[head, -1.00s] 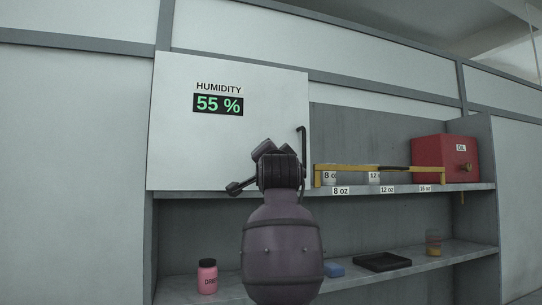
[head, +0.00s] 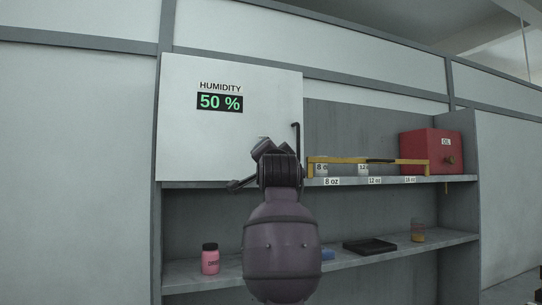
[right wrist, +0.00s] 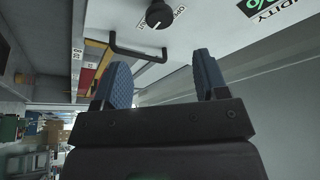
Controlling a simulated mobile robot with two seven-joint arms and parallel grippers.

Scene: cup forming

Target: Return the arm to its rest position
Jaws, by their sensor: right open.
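My right arm stands raised in the middle of the head view, in front of the lower right part of a white panel (head: 230,150). In that view the arm hides its fingertips. The right wrist view shows my right gripper (right wrist: 162,80) open, its two blue-padded fingers apart with nothing between them. A black handle (right wrist: 138,52) and a round black knob (right wrist: 158,14) on the white panel lie beyond the fingers; no contact shows. My left gripper is not in view.
The panel carries a humidity display (head: 220,102) reading 50 %. The upper shelf holds a yellow rail (head: 340,160), cups and a red oil box (head: 431,151). The lower shelf holds a pink jar (head: 210,259), a black tray (head: 369,246) and a glass (head: 418,232).

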